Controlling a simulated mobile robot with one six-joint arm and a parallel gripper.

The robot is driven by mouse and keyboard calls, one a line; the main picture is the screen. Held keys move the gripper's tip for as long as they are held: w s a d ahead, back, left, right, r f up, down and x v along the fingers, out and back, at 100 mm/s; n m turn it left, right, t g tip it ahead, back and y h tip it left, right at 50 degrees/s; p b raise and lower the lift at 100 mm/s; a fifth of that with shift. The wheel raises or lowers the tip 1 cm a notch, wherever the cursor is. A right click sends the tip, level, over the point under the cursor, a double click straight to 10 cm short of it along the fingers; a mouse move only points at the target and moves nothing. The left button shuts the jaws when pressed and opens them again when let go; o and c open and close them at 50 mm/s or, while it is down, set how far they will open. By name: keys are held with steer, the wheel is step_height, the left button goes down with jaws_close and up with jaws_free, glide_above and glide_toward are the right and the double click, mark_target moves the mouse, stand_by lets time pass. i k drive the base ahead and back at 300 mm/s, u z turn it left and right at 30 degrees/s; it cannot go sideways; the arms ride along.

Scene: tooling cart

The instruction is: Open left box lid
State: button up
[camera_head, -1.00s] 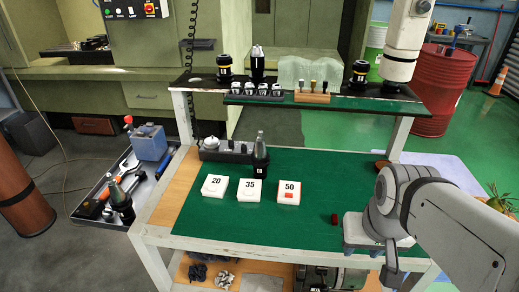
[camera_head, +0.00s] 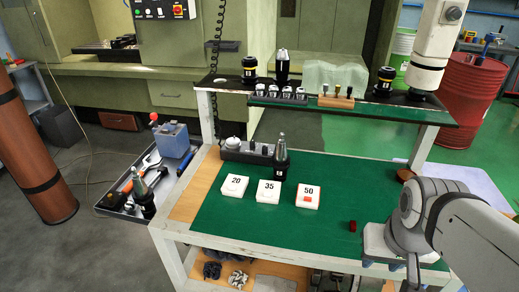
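The left box (camera_head: 234,187) is small and white, marked 20, and sits on the green mat at the left of a row of three. Its lid looks shut. The box marked 35 (camera_head: 268,193) and the box marked 50 (camera_head: 308,196) stand to its right; the 50 box has a red-orange patch on its front part. My gripper (camera_head: 391,268) hangs at the lower right, by the cart's front right corner, well away from the left box. Its fingers are partly hidden and small, so their opening is unclear.
A dark red small piece (camera_head: 352,226) lies on the green mat (camera_head: 300,234) between the boxes and my arm. A tool holder (camera_head: 281,160) stands behind the boxes. A raised shelf (camera_head: 350,106) spans the cart's back. A tool tray (camera_head: 119,204) hangs at the left.

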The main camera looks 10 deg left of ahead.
mark_target(235, 183)
steer(key=u, duration=0.1)
steer(key=k, duration=0.45)
steer(key=z, duration=1.05)
steer(key=k, duration=1.3)
steer(key=u, duration=1.3)
steer(key=i, duration=1.65)
